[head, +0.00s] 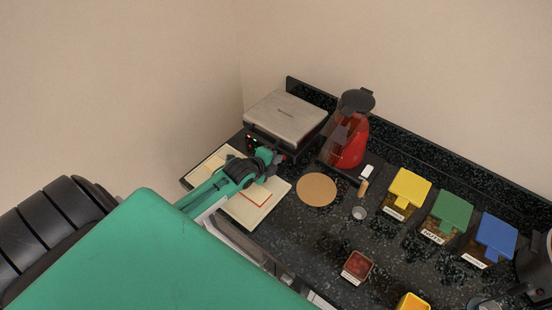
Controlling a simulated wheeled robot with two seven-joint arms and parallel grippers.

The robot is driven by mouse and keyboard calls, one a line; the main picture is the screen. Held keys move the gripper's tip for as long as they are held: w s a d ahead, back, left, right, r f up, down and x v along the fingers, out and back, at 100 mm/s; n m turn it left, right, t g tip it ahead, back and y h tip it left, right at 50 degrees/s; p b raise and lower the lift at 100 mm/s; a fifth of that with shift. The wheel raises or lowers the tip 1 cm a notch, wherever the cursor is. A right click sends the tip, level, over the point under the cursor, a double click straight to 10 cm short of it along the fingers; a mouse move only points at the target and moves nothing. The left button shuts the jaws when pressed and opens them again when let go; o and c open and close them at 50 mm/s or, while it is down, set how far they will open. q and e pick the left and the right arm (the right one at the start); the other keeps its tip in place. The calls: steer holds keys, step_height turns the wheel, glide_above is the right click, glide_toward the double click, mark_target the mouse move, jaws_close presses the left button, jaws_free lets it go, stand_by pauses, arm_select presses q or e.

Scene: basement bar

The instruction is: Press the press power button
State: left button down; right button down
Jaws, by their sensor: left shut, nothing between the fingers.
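The press (286,116), a squat appliance with a brushed metal lid and dark base, stands in the back left corner of the counter with its lid down. A small panel (250,139) with tiny red and pale marks shows at its front left. The power button itself is too small to make out. My left gripper (277,157) is shut and empty, just in front of the press and to the right of the panel. I cannot tell whether it touches the press. My left wrist hides part of the press's front. My right gripper is out of view.
A cream board (259,208) lies under my left wrist. A round tan disc (317,190), a red blender-like machine (347,140), yellow (409,187), green (452,210) and blue-lidded (496,235) containers and a small red container (358,266) stand to the right. Walls close the corner.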

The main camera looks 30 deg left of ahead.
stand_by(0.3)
arm_select(q)
steer(key=shift+w, duration=0.75)
steer(key=shift+r, duration=0.35)
